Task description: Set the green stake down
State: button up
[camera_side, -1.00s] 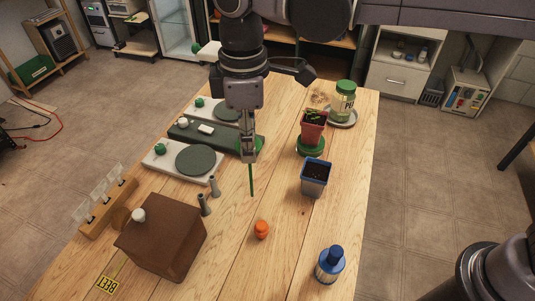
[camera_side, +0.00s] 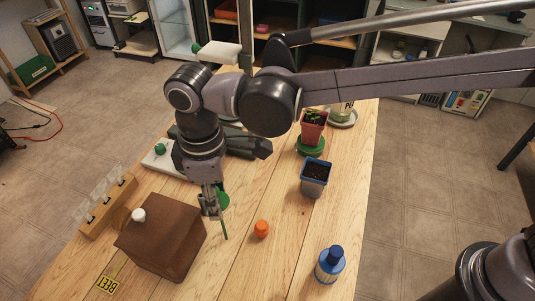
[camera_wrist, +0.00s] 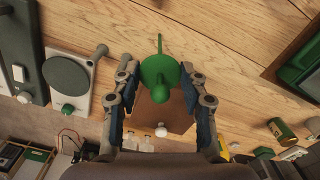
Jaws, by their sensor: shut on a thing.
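The green stake (camera_side: 225,225) has a thin shaft and a round green disc near its top. My gripper (camera_side: 211,207) is shut on it and holds it close to upright, tilted slightly, just right of the brown box. In the side view its lower tip is near the wooden table; I cannot tell whether it touches. In the wrist view the stake's green disc (camera_wrist: 159,70) shows between the two fingers of my gripper (camera_wrist: 161,92).
The brown box (camera_side: 160,235) with a white knob stands close on the left. An orange object (camera_side: 261,230) is to the right, with a blue bottle (camera_side: 330,266) nearer the front. A grey-blue pot (camera_side: 314,181) and a red pot (camera_side: 313,129) stand further back.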

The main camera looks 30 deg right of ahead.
jog(key=o, duration=0.7)
jog(key=shift+f, duration=0.1)
jog(key=shift+o, duration=0.2)
